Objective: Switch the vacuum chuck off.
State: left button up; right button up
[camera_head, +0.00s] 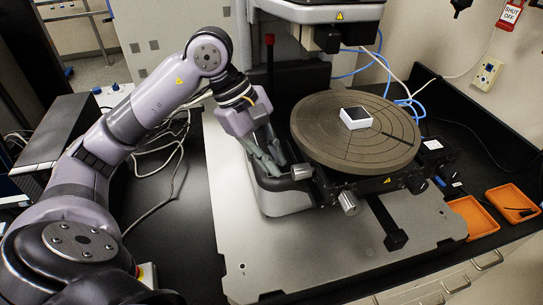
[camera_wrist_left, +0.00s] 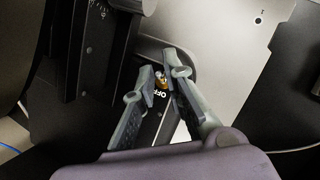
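The vacuum chuck (camera_head: 320,135) is a large round brown-grey disc with a white square piece (camera_head: 356,117) on it. My left gripper (camera_head: 272,168) is at the left side of the stage below the chuck, pointing down. In the left wrist view its two fingers (camera_wrist_left: 160,72) are apart, with a narrow gap between the tips. A small brass-coloured toggle switch (camera_wrist_left: 160,82) shows in that gap, above a white "OFF" label (camera_wrist_left: 157,101). I cannot tell whether a finger touches the switch, or which way it is set. The head view hides the switch behind the gripper. My right gripper is not in view.
Metal knobs (camera_head: 348,203) stick out at the stage's front. The profiler head (camera_head: 325,35) overhangs the back of the chuck. Orange trays (camera_head: 473,217) lie at the right. A dark box (camera_head: 62,132) and loose cables are at the left. The grey base plate's front (camera_head: 300,255) is clear.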

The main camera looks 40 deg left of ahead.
pick_arm(q)
grip_shut()
jog(key=h+b, duration=0.1)
jog(key=g+h+b, duration=0.1)
jog(key=shift+w+a+f+n+g+b, duration=0.1)
jog(key=shift+w+a+n+g+b, duration=0.2)
jog(key=shift+w+a+n+b, duration=0.1)
jog(key=g+h+b, duration=0.1)
jog(key=h+b, duration=0.1)
jog(key=a+n+g+h+b, duration=0.1)
jog(key=h+b, duration=0.1)
jog(key=shift+w+f+g, duration=0.2)
jog(key=shift+w+g, duration=0.1)
jog(key=shift+w, duration=0.1)
jog(key=shift+w+a+g+h+b, duration=0.15)
jog(key=shift+g+h+b, duration=0.25)
jog(key=shift+h+b, duration=0.35)
